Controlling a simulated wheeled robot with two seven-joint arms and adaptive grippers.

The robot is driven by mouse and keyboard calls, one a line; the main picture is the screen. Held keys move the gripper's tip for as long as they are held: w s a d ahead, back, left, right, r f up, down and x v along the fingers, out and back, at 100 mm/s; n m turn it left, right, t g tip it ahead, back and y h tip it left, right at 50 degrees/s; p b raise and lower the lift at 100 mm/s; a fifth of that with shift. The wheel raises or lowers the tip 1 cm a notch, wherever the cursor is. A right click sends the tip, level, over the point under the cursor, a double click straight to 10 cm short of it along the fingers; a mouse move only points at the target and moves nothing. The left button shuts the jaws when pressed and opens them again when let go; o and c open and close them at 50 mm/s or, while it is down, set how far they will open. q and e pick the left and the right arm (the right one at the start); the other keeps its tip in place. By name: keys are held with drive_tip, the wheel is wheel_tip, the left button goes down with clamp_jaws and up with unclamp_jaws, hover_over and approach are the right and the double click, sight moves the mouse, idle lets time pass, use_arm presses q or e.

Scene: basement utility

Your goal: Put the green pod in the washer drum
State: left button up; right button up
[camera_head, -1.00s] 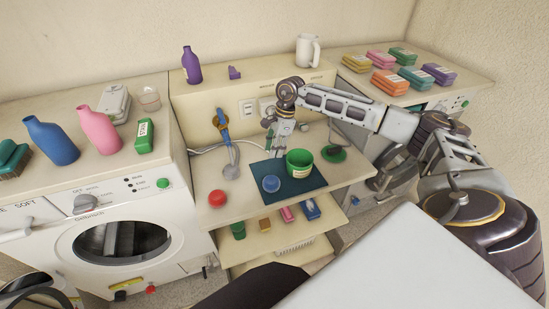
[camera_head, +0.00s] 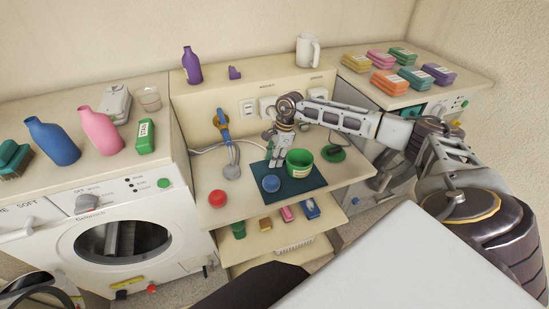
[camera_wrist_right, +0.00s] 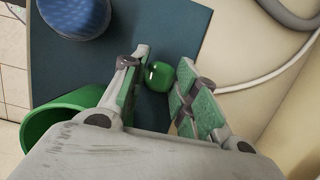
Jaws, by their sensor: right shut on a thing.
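The green pod (camera_wrist_right: 158,75) shows in the right wrist view between the fingers of my right gripper (camera_wrist_right: 158,92), which is shut on it. In the head view the right gripper (camera_head: 276,163) points down over the dark teal mat (camera_head: 312,184), behind the blue round thing and left of the green tub; the pod cannot be made out there. The white washer (camera_head: 172,222) stands at the left, with its round drum opening (camera_head: 122,240) facing front. My left gripper is not in view.
On the mat are a green tub (camera_head: 299,164), close beside the right gripper, and a blue round object (camera_head: 271,183). A red button (camera_head: 217,198) is near the shelf's front edge. Blue (camera_head: 53,141) and pink (camera_head: 101,131) bottles and a green box (camera_head: 146,136) stand on the washer.

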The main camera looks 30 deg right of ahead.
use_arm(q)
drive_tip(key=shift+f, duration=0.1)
use_arm(e)
drive_tip(key=shift+f, duration=0.15)
drive_tip(key=o, duration=0.7)
drive_tip(key=shift+c, duration=0.2)
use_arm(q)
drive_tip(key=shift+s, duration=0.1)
use_arm(e)
drive_tip(key=shift+r, duration=0.2)
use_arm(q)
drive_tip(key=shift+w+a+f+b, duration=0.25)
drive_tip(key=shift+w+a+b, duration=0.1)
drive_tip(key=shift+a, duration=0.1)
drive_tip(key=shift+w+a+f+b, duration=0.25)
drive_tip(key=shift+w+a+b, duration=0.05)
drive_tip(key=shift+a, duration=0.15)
use_arm(e)
drive_tip(key=v, duration=1.2)
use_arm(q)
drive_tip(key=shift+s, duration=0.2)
use_arm(e)
drive_tip(key=shift+o, duration=0.2)
